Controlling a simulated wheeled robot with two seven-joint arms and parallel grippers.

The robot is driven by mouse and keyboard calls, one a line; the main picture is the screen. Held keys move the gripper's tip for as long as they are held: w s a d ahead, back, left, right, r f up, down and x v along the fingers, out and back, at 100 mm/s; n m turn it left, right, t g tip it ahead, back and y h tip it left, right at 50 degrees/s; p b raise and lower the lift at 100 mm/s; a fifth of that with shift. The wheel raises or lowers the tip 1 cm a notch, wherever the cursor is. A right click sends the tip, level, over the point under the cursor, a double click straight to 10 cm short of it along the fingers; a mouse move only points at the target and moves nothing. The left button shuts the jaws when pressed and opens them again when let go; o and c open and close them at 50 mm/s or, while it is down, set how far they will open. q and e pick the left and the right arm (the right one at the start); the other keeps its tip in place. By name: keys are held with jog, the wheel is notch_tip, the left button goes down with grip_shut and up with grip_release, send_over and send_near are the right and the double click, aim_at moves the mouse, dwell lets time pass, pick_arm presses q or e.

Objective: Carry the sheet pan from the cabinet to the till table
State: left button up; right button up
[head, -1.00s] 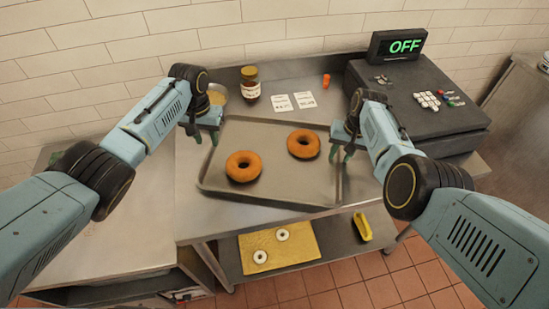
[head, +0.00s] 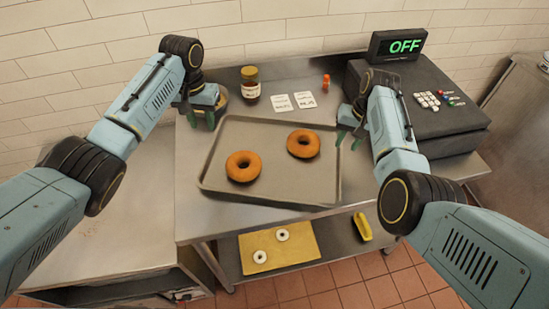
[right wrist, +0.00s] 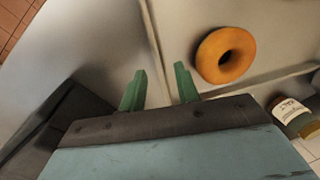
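The sheet pan (head: 270,195) lies flat on the steel till table (head: 195,222), carrying two brown bagels (head: 243,167) (head: 303,144). My left gripper (head: 202,121) is open and empty beyond the pan's far left corner, apart from it. My right gripper (head: 349,139) is open near the pan's far right side. In the right wrist view its two green fingers (right wrist: 160,88) are spread with nothing held between them. The pan's rim (right wrist: 152,35) runs just ahead of them, and one bagel (right wrist: 225,55) shows beside them.
The black till (head: 420,105) with an OFF display stands at the right. A jar (head: 250,84), two cards (head: 293,101) and an orange bottle (head: 326,82) stand behind the pan. A steel cabinet top (head: 110,225) is bare at left. The lower shelf holds a yellow board (head: 279,247).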

notch_tip(320, 180, up, 6)
jog(key=d, duration=0.1)
jog(key=shift+r, duration=0.2)
jog(key=shift+s+f, duration=0.1)
jog(key=shift+s, duration=0.05)
dwell(0.3)
